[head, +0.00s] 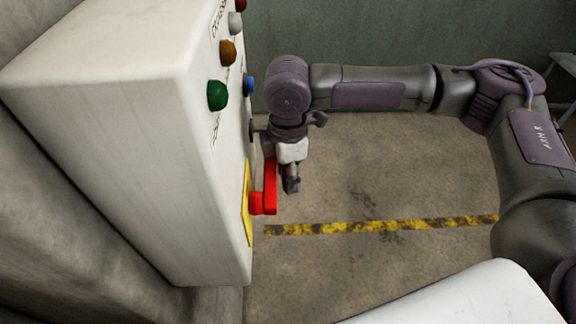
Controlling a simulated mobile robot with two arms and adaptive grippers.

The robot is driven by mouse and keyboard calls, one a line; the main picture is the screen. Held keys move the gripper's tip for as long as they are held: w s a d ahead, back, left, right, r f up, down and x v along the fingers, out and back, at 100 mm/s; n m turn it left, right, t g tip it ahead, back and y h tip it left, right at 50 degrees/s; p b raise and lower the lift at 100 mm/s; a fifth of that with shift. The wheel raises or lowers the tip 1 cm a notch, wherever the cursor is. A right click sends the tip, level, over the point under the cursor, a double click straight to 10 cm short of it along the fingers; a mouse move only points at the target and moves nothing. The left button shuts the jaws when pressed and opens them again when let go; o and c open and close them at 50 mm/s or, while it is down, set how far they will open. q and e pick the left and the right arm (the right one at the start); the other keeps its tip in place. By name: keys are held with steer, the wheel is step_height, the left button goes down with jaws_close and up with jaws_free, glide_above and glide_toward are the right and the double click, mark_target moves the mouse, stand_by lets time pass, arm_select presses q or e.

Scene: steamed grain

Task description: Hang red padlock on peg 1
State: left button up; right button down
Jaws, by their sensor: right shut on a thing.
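A red handle (269,188) stands out from a yellow plate (247,205) on the right face of the white cabinet. Its long arm points up and its short foot meets the plate. My right gripper (290,186) points down at the handle's right side and is shut on it; the handle hides part of the jaws. I cannot make out a red padlock or a numbered peg. My left gripper is out of view.
The white cabinet (110,130) fills the left side. Its face carries a green button (217,96), an orange one (227,52), a blue one (249,84) and others. The floor (400,180) to the right is clear, with a yellow-black stripe (380,225).

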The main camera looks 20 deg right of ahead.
steer(key=shift+d, duration=0.2)
steer(key=shift+f, duration=0.1)
steer(key=shift+f, duration=0.1)
steer(key=c, duration=0.6)
jaws_free()
steer(key=shift+f, duration=0.15)
steer(key=b, duration=0.2)
steer(key=shift+f+b, duration=0.2)
steer(key=shift+b, duration=0.1)
step_height(320, 180, up, 14)
steer(key=b, duration=0.1)
steer(key=shift+w+r, duration=0.15)
steer(key=shift+r, duration=0.05)
